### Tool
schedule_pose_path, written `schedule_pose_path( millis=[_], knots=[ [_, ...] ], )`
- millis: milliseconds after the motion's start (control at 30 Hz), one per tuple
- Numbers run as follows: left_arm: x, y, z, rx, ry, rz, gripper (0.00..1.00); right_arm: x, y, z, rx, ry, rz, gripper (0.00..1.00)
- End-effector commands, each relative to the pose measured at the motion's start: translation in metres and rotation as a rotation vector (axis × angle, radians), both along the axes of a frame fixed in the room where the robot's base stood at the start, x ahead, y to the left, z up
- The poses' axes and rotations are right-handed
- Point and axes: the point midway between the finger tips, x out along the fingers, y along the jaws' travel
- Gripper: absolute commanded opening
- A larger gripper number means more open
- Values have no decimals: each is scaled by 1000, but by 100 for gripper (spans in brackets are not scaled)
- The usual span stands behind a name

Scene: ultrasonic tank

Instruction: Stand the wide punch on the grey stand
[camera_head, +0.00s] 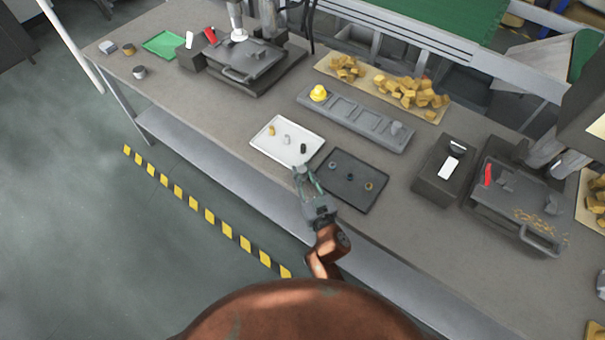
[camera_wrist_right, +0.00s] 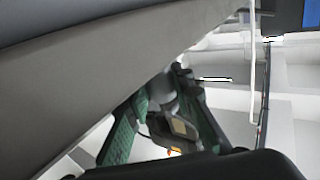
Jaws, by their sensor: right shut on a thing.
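My right gripper (camera_head: 304,176) is over the bench near the gap between the white and dark trays. In the right wrist view its green fingers close around a light grey, rounded piece (camera_wrist_right: 162,90). I cannot tell whether this piece is the wide punch; it is barely visible in the head view. A long grey stand (camera_head: 356,118) with several square recesses lies beyond the trays. A yellow knob-like piece (camera_head: 319,93) sits at its left end and a small grey piece (camera_head: 396,128) at its right end. My left gripper is not in view.
The white tray (camera_head: 268,152) holds gold, pale and dark small pieces. The dark tray (camera_head: 350,199) holds several small rings. A grey box (camera_head: 435,190) and a press-like machine (camera_head: 515,205) stand right; another machine (camera_head: 250,68) stands left. Yellow blocks (camera_head: 410,92) lie behind.

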Motion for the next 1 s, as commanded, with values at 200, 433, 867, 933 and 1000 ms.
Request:
schedule_pose_path(
  millis=[200,433,867,933,1000],
  knots=[
    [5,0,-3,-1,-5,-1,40,0,1,-3,1,-5,1,0],
    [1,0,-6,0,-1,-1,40,0,0,-9,1,-2,0,22],
    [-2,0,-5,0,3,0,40,0,0,-8,0,-2,0,39],
    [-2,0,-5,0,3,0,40,0,0,-7,0,-2,0,39],
    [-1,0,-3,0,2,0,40,0,0,-5,-1,-3,0,39]
  ],
)
